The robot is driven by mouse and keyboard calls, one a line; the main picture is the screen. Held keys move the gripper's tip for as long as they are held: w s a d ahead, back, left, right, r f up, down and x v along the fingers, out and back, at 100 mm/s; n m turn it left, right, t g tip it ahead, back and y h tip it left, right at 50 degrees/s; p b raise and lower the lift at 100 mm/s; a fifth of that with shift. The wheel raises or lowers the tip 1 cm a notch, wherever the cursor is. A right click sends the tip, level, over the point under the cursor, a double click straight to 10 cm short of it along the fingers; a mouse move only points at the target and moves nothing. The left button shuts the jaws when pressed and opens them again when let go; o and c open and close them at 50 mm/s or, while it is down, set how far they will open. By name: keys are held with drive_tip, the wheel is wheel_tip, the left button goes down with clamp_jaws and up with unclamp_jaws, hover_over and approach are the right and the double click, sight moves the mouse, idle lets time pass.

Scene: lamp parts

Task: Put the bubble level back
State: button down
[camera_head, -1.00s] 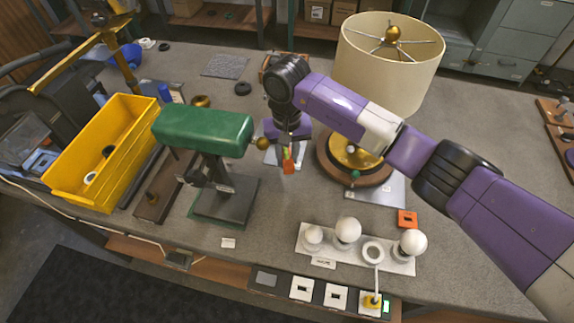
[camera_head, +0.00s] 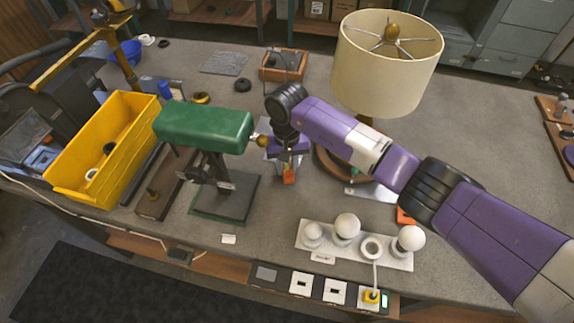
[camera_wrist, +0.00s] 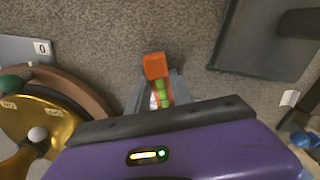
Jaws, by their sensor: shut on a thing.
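The bubble level (camera_head: 289,178) is a small orange block with a green vial section. My gripper (camera_head: 288,167) is shut on it and holds it between the green machine and the lamp. In the wrist view the level's orange end (camera_wrist: 155,66) sticks out past the fingers (camera_wrist: 152,97), with the green part between them. The level appears to be above the grey bench top, but its exact height is hard to tell. The lamp (camera_head: 387,65) stands right of my gripper, its wooden base partly hidden by my arm.
The green machine (camera_head: 203,130) stands close on the left. A white bulb tray (camera_head: 335,246) lies at the front, with an orange block (camera_head: 404,216) behind it. A yellow bin (camera_head: 72,172) is at far left. A wooden box (camera_head: 284,72) sits behind my gripper.

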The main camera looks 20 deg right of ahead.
sight(287, 167)
drive_tip(key=shift+f, duration=0.2)
drive_tip(key=c, duration=1.1)
unclamp_jaws()
drive_tip(key=shift+c, duration=0.2)
wheel_tip(287, 167, up, 13)
drive_tip(key=b, duration=0.1)
drive_tip(key=shift+f, duration=0.15)
drive_tip(key=shift+s, duration=0.1)
